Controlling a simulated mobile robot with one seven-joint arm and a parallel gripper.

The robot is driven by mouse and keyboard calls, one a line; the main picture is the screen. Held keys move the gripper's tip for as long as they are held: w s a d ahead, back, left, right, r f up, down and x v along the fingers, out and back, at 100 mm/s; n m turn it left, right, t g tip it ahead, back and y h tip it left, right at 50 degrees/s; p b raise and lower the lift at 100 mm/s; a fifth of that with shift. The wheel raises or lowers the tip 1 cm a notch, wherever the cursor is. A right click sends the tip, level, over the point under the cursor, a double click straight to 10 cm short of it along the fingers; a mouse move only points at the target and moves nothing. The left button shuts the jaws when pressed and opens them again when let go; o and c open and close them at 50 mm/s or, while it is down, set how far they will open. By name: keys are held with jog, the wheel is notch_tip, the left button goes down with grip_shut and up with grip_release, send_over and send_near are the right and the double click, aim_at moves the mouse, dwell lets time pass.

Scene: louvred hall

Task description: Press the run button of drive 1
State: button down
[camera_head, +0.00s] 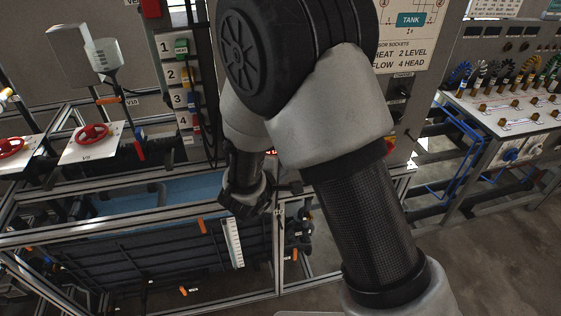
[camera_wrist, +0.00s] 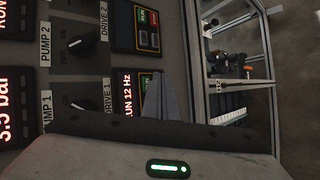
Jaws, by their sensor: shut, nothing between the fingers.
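In the wrist view the control panel is turned sideways. The drive 1 unit (camera_wrist: 128,97) has a lit display reading "RUN 12 Hz". A small green patch (camera_wrist: 146,79) shows at its edge, beside my fingertips; the rest of its buttons are hidden behind my gripper. My gripper (camera_wrist: 160,84) is shut and empty, with its grey fingers over the drive 1 button area. I cannot tell whether the tips touch a button.
The drive 2 unit (camera_wrist: 146,27) is above drive 1 in the wrist view. Black knobs for pump 1 (camera_wrist: 77,104) and pump 2 (camera_wrist: 82,42) are left of the drives. An aluminium frame with a blue tank (camera_head: 150,196) stands below the panel.

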jog(key=shift+s+d+p, duration=0.15)
jog(key=shift+s+d, duration=0.05)
jog(key=shift+s, duration=0.5)
jog(key=shift+s+d+p, duration=0.15)
jog(key=shift+s+d, duration=0.05)
jog(key=shift+s, duration=0.55)
jog(key=shift+s+d+p, duration=0.15)
jog(key=shift+s+d, duration=0.05)
jog(key=shift+s, duration=0.5)
